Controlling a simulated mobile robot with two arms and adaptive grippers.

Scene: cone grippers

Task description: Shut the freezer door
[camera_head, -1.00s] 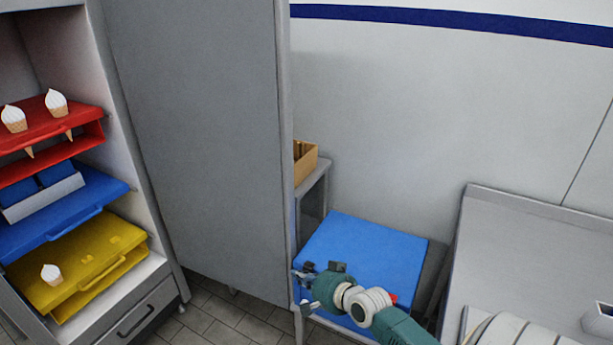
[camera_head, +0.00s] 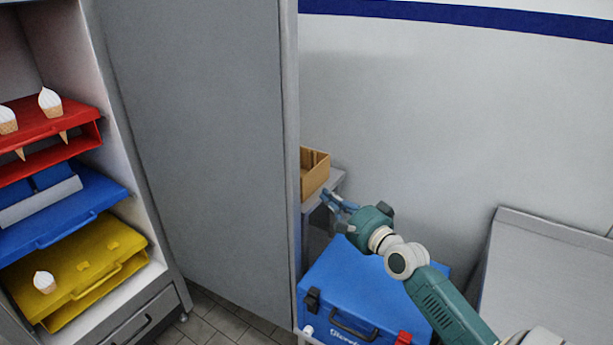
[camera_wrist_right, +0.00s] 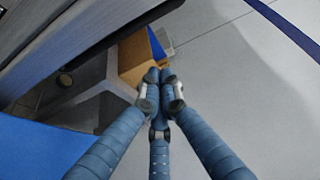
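The freezer door (camera_head: 200,140) is a tall grey panel standing wide open beside the freezer cabinet (camera_head: 160,255) in the head view. My right gripper (camera_head: 332,203) is to the right of the door's free edge, above a blue box, with a visible gap to the edge. In the right wrist view its blue fingers (camera_wrist_right: 160,84) come together at the tips with nothing between them. A grey panel with a dark bar (camera_wrist_right: 125,32), probably the door's outer side, shows at upper left there. My left gripper is not in view.
A blue box (camera_head: 375,285) lies below my right arm. A cardboard box (camera_head: 314,172) stands on a grey table behind the door. A grey counter (camera_head: 540,260) is at right.

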